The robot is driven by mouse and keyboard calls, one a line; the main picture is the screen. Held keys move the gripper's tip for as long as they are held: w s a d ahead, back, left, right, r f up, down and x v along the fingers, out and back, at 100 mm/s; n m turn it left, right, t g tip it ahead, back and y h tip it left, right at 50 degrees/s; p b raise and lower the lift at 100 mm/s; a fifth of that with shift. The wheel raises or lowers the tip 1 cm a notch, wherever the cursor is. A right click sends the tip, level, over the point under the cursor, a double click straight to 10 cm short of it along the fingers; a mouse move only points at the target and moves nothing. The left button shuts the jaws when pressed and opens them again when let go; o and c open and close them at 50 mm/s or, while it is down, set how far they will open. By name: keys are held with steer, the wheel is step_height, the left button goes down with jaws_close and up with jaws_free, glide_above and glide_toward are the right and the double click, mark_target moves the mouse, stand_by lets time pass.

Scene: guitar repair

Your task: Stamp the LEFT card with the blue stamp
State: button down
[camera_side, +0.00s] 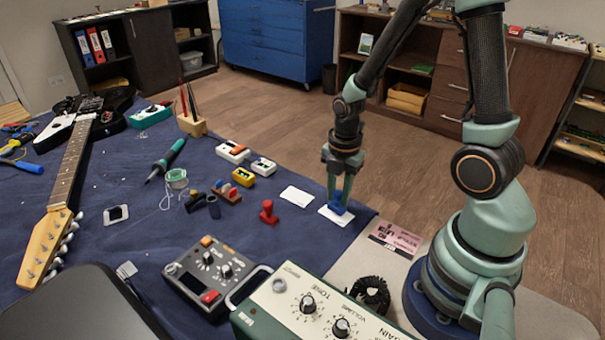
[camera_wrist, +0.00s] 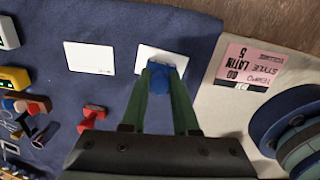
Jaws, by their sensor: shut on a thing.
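My gripper (camera_side: 339,200) is shut on the blue stamp (camera_side: 338,208), which also shows between the fingers in the wrist view (camera_wrist: 159,79). The stamp is upright over the right white card (camera_side: 327,214), low down on it or just above it; I cannot tell whether they touch. The stamp and fingers cover part of this card, whose far part shows in the wrist view (camera_wrist: 152,52). The left white card (camera_side: 297,196) lies flat to the left, uncovered, with no visible mark; it is whole in the wrist view (camera_wrist: 90,57).
A red stamp (camera_side: 268,212) stands left of the cards on the blue cloth (camera_side: 330,252). Small pedals (camera_side: 243,177), an effects box (camera_side: 210,275) and an amplifier (camera_side: 300,305) are around. A pink printed card (camera_side: 396,238) lies right of the cloth. Cloth between the two cards is clear.

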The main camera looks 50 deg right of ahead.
steer(key=shift+f, duration=0.55)
stand_by(0.5)
stand_by(0.5)
steer(key=shift+r, duration=3.55)
